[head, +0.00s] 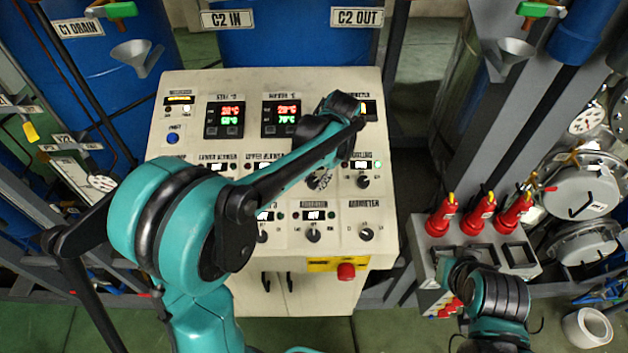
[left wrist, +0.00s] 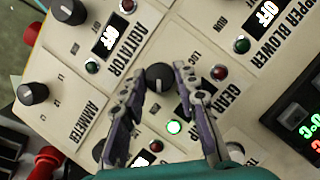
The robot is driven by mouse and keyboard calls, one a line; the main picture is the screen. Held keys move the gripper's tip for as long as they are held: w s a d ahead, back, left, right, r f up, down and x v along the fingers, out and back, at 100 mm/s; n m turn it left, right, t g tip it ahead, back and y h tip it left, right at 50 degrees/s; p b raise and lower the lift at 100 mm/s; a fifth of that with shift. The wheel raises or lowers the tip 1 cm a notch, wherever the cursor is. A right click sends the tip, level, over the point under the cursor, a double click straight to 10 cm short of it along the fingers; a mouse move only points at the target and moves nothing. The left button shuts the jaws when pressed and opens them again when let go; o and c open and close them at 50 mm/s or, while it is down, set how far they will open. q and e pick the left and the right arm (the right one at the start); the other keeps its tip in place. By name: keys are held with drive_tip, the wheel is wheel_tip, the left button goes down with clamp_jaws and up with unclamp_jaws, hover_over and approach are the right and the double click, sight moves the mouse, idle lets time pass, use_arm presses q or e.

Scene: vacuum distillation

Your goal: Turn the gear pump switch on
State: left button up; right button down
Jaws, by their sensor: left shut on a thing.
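The gear pump switch is a black round knob (left wrist: 160,77) beside the "GEAR" label on the cream panel. In the left wrist view the two fingers of my left gripper (left wrist: 158,82) are around it, shut on it. A green lamp (left wrist: 174,127) close to the knob is lit, and a red lamp (left wrist: 220,72) is dark. A finger covers much of the gear pump display. In the head view my left gripper (head: 318,180) reaches down onto the panel. My right gripper (head: 455,275) is at the lower right; its fingers are not clear.
The control panel (head: 180,230) carries several neighbouring knobs, including the agitator knob (left wrist: 68,10) and ammeter knob (left wrist: 32,93). A red button (head: 346,271) sits on its front edge.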

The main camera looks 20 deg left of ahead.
use_arm(q)
drive_tip(key=shift+m, duration=0.6)
drive_tip(key=shift+y, duration=0.3)
drive_tip(key=o, duration=1.2)
drive_tip(key=shift+c, duration=0.2)
drive_tip(key=shift+r, duration=0.15)
drive_tip(key=v, duration=1.1)
drive_tip(key=shift+s+r, duration=0.2)
drive_tip(key=shift+r, duration=0.15)
drive_tip(key=shift+d, duration=0.15)
